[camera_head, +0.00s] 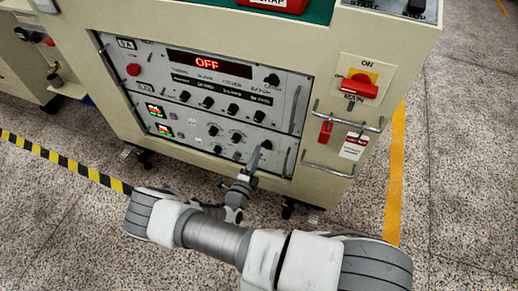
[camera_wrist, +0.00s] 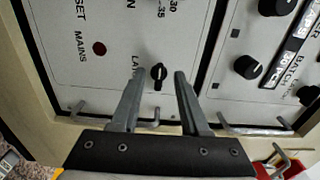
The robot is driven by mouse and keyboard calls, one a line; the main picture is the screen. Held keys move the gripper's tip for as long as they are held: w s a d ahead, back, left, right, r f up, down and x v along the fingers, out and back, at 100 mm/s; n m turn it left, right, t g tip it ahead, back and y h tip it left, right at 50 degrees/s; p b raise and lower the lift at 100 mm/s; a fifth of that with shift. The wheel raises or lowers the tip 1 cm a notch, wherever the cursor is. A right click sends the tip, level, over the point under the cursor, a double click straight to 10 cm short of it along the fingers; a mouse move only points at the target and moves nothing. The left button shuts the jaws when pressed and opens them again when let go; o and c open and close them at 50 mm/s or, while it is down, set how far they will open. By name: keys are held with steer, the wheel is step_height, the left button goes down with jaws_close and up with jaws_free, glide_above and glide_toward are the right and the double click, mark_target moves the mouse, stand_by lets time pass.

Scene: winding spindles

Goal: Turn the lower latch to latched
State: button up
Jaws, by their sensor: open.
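The lower latch is a small black turn knob (camera_wrist: 158,74) on the grey lower panel, beside lettering that starts "LA", the rest hidden by a finger. Its bar lies nearly upright in the wrist view. My gripper (camera_wrist: 160,76) is open and empty, with one fingertip on each side of the knob and a gap to it on both sides. I cannot tell how far the tips are from the panel. In the head view my gripper (camera_head: 256,160) is at the right part of the lower panel (camera_head: 185,128), near a dark knob (camera_head: 266,145).
The upper panel has a display (camera_head: 207,65) reading OFF and several black knobs, one being the BATCH knob (camera_wrist: 248,67). Metal handles (camera_wrist: 255,127) stick out at the panel edges. A red switch (camera_head: 360,86) and hanging tags (camera_head: 353,147) are to the right.

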steer(key=p+v, duration=0.2)
steer(key=v, duration=1.2)
steer(key=shift+s+p, duration=0.15)
steer(key=shift+p, duration=0.2)
steer(key=w+d+r+m+g+h, duration=0.1)
steer(key=d+r+m+g, duration=0.3)
steer(key=r+m, duration=0.5)
steer(key=w+d+r+m+g+h, duration=0.1)
steer(key=d+r+m+g, duration=0.1)
steer(key=r+m+g, duration=0.55)
steer(key=w+d+r+m+g+h, duration=0.1)
steer(key=d+r+m+g, duration=0.25)
steer(key=r+m, duration=0.7)
steer(key=s+d+r+m+t+y, duration=0.1)
steer(key=s+d+r+m+y, duration=0.25)
steer(key=r+m, duration=0.4)
steer(key=s+d+r+m+t+y, duration=0.25)
steer(key=s+r+m, duration=0.25)
steer(key=r+m, duration=0.25)
steer(key=s+d+r+m+t+y, duration=0.1)
steer(key=s+d+r+m+y, duration=0.25)
steer(key=r+m, duration=0.35)
step_height(320, 180, up, 24)
steer(key=p, duration=2.4)
steer(key=shift+s+a+m, duration=0.3)
steer(key=shift+m, duration=0.1)
steer(key=shift+f+g, duration=0.15)
steer(key=shift+g, duration=0.1)
